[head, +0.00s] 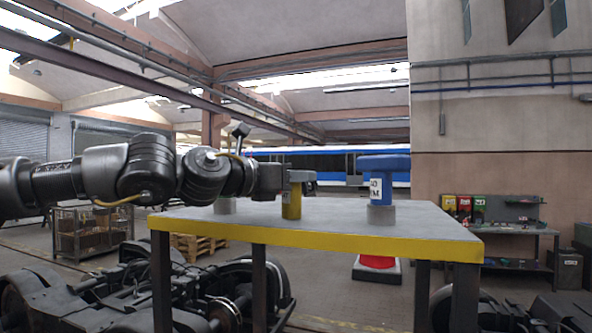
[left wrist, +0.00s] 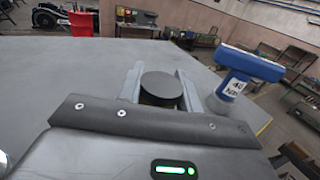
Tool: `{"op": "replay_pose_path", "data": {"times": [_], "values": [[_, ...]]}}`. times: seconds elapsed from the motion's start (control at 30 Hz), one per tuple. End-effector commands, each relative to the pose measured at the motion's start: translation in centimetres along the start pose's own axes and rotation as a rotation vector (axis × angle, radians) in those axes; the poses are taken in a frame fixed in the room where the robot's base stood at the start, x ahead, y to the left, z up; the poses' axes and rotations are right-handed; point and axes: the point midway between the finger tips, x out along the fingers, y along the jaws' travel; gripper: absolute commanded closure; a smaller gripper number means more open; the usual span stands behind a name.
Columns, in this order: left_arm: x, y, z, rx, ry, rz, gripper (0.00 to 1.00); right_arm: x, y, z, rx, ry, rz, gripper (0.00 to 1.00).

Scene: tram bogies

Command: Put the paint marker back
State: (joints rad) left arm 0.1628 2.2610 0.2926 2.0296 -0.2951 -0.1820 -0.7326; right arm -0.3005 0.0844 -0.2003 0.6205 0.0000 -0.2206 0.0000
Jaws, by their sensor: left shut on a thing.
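The paint marker (head: 291,205) is a yellow upright cylinder. Its round black top (left wrist: 161,88) shows in the left wrist view between my fingers. My left gripper (head: 297,178) is shut on the marker near its upper end. I cannot tell whether its lower end touches the table or hangs just above it. A short grey cylinder (head: 225,206) stands on the table to the left, partly hidden behind my arm. My right gripper is in neither view.
The grey table (head: 330,210) has a yellow front edge. A blue T-shaped tool (head: 381,185) marked 40 Nm stands in a grey round base to the marker's right; it also shows in the left wrist view (left wrist: 250,66). The tabletop between them is clear.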

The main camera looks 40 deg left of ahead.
Motion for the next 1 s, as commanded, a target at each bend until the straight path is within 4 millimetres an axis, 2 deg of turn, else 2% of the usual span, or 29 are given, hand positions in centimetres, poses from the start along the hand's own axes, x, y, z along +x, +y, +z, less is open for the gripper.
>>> {"op": "replay_pose_path", "data": {"times": [0.27, 0.3, 0.43, 0.8, 1.0], "values": [[0.0, 0.0, -0.4, 0.000, -0.001, 0.000, 0.90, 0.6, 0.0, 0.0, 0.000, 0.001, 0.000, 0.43], [0.0, 0.0, -0.3, 0.000, 0.000, 0.000, 0.62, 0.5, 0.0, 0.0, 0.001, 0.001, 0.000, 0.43], [0.0, 0.0, -0.2, 0.000, 0.000, 0.000, 0.45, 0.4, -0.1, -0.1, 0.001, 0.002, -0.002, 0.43], [0.0, 0.0, 0.3, 0.000, 0.000, 0.000, 0.44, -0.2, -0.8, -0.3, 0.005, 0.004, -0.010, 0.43], [-3.0, 0.0, -0.4, 0.000, -0.007, 0.000, 0.44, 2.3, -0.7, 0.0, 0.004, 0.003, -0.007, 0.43]]}}
